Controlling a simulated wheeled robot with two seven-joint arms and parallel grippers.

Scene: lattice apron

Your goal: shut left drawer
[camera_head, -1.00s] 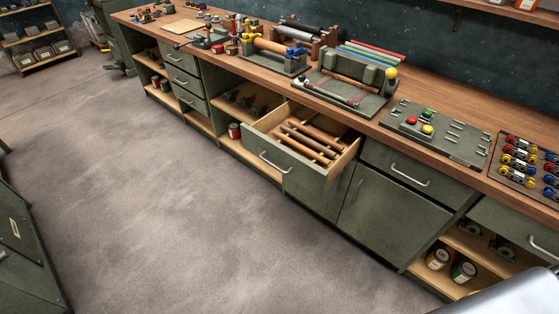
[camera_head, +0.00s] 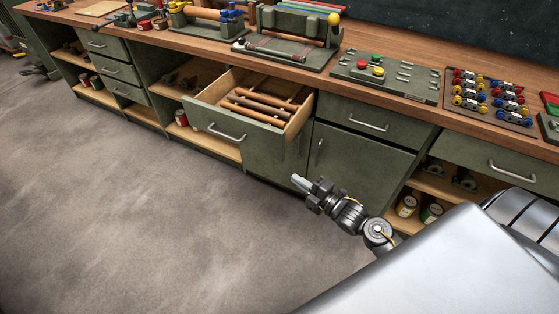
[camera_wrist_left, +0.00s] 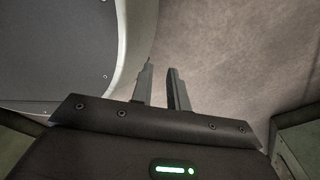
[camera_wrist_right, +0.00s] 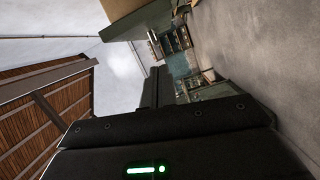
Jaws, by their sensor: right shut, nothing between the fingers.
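The left drawer (camera_head: 205,118) is pulled out from the grey-green bench, with a metal bar handle (camera_head: 228,134) on its front. Several brown wooden rollers (camera_head: 258,107) lie inside it. My right gripper (camera_head: 301,183) is in front of the bench, to the right of and lower than the drawer handle in the head view, apart from the drawer. Its fingers are together and empty, also in the right wrist view (camera_wrist_right: 156,88). My left gripper (camera_wrist_left: 162,86) shows only in the left wrist view, with a gap between its fingers and nothing held, over the floor.
To the right of the open drawer is a closed drawer (camera_head: 365,120) above a cabinet door (camera_head: 350,160). Open shelves with cans (camera_head: 407,204) are farther right. The benchtop holds a press, a button panel (camera_head: 385,75) and a tray of coloured parts. The floor (camera_head: 130,210) at left is clear.

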